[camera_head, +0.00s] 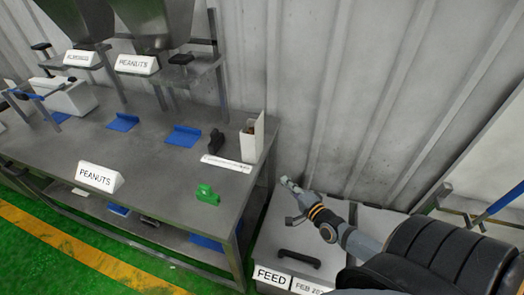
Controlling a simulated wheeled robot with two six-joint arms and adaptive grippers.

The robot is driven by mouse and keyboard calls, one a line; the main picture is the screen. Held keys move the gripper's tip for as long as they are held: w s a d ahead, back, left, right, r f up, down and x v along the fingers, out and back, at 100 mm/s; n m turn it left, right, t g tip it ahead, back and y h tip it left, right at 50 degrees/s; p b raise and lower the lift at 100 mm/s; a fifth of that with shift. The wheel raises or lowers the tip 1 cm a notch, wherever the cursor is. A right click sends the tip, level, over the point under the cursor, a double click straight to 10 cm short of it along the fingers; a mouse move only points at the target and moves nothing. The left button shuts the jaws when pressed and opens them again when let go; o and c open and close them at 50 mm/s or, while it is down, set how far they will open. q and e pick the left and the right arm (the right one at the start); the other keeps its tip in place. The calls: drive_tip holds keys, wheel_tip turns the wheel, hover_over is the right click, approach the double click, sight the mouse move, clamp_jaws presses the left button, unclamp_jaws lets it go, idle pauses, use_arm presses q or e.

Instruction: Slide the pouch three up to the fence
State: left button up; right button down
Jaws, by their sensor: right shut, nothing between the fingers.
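My right gripper (290,187) reaches in from the right over a grey lidded bin, to the right of the steel table (120,150). It is shut and holds nothing. My left gripper is not in view. I cannot make out a pouch marked three or a part that is surely the fence. Blue flat pieces (183,136) and (122,122) lie on the table. A white strip with small print (226,163) lies near its right end, beside an upright open white box (251,140).
Two hoppers with white labels, one reading PEANUTS (136,64), stand at the table's back. A PEANUTS sign (99,177), a green clip-like object (207,194) and a black object (215,141) are on the table. The bin has a black handle (299,258) and a FEED label (272,277).

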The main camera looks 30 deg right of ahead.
drive_tip(key=w+d+r+m+t, duration=0.1)
drive_tip(key=d+r+m, duration=0.1)
drive_tip(key=d, duration=0.1)
drive_tip(key=b, duration=0.3)
approach(261, 148)
drive_tip(key=w+d, duration=0.2)
drive_tip(key=w, duration=0.1)
drive_tip(key=w+a, duration=0.2)
drive_tip(key=shift+w+a+h, duration=0.25)
drive_tip(key=shift+w+h, duration=0.1)
drive_tip(key=shift+h, duration=0.05)
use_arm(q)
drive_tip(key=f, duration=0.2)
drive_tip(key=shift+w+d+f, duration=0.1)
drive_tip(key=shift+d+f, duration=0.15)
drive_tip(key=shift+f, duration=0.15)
